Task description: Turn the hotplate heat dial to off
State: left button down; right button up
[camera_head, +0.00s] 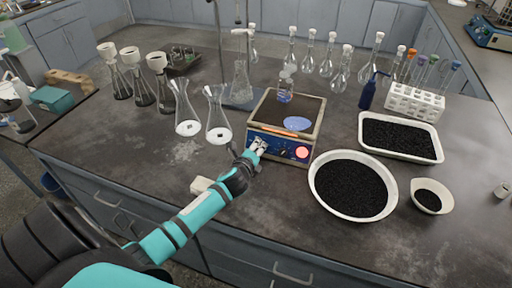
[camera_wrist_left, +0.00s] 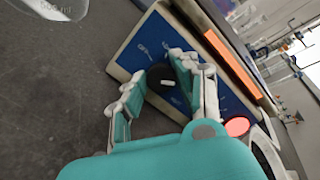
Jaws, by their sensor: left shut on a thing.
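The hotplate (camera_head: 270,105) stands mid-bench, with a tan body, dark top and blue front panel. The panel fills the middle of the left wrist view (camera_wrist_left: 215,88). The round black heat dial (camera_wrist_left: 160,77) has a white mark and sits on this panel; in the head view my gripper mostly covers it. My left gripper (camera_head: 257,147) reaches the panel's left part and is shut on the dial, its fingers (camera_wrist_left: 157,82) on either side of it. A round red-orange light (camera_head: 302,152) glows at the panel's right. My right gripper is not in view.
A small white block (camera_head: 200,186) lies near my left forearm.

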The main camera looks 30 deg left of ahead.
pick_arm(q)
jog(key=n+p, duration=0.1)
jog(key=n, duration=0.5)
jog(key=shift+n+p, duration=0.3)
jog(key=shift+n, duration=0.1)
jog(key=n+p, duration=0.1)
jog(key=n, duration=0.2)
jog(key=shift+n+g, duration=0.3)
jog(key=shift+g, duration=0.1)
jog(key=n+p, duration=0.1)
jog(key=n, duration=0.2)
jog(key=shift+n, duration=0.4)
jog(key=n+p, duration=0.3)
jog(key=n, duration=0.4)
jog(key=shift+g, duration=0.4)
jog(key=shift+n+p, duration=0.45)
jog(key=shift+n, duration=0.75)
jog(key=shift+d+f+n+h+p, duration=0.15)
jog(key=shift+n+h+p, duration=0.3)
jog(key=shift+n, duration=0.95)
